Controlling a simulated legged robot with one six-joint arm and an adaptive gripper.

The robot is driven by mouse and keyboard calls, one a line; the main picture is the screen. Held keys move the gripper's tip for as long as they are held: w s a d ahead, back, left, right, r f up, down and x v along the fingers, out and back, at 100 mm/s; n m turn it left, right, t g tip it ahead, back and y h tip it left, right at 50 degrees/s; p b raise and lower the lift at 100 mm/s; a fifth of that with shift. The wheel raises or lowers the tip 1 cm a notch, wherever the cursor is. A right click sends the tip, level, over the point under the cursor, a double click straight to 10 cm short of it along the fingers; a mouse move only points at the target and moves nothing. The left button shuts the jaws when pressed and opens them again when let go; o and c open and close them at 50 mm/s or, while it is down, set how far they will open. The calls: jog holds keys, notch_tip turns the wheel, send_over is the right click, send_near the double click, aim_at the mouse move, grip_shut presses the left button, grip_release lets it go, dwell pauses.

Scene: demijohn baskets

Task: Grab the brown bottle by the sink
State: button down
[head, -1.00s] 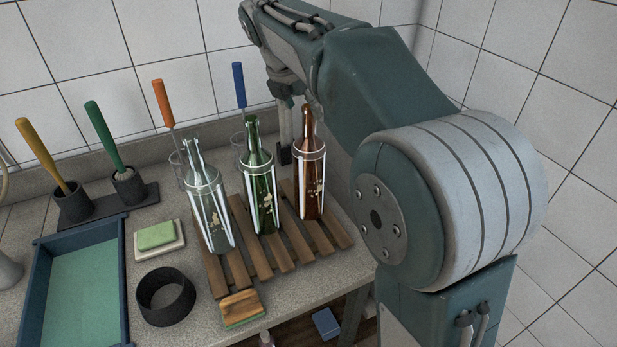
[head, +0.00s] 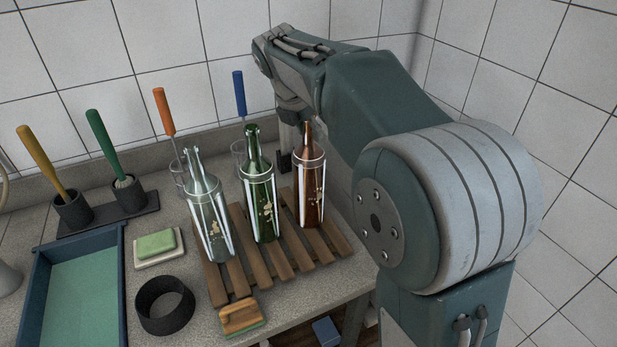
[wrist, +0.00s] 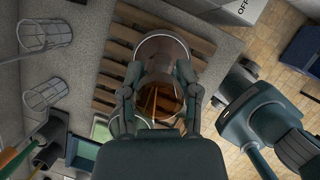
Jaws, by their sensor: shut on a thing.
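The brown bottle (head: 310,185) stands on a wooden slatted rack (head: 283,262) at the right end of a row of bottles in the head view. My gripper (head: 291,152) reaches down beside and behind its upper part, and the bottle partly hides it. In the wrist view, the brown bottle (wrist: 160,88) lies between the two fingers of my gripper (wrist: 160,75), which is shut on it. A green bottle (head: 258,190) and a clear bottle (head: 209,215) stand to its left.
A blue tray (head: 40,262), a black ring (head: 165,306), a green sponge on a dish (head: 157,244) and a brush (head: 241,317) lie on the counter. Brushes stand in holders behind. The tiled wall rises close behind and right of my arm.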

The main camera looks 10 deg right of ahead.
jog(key=shift+f, duration=0.1)
notch_tip(320, 180, up, 10)
dwell(0.4)
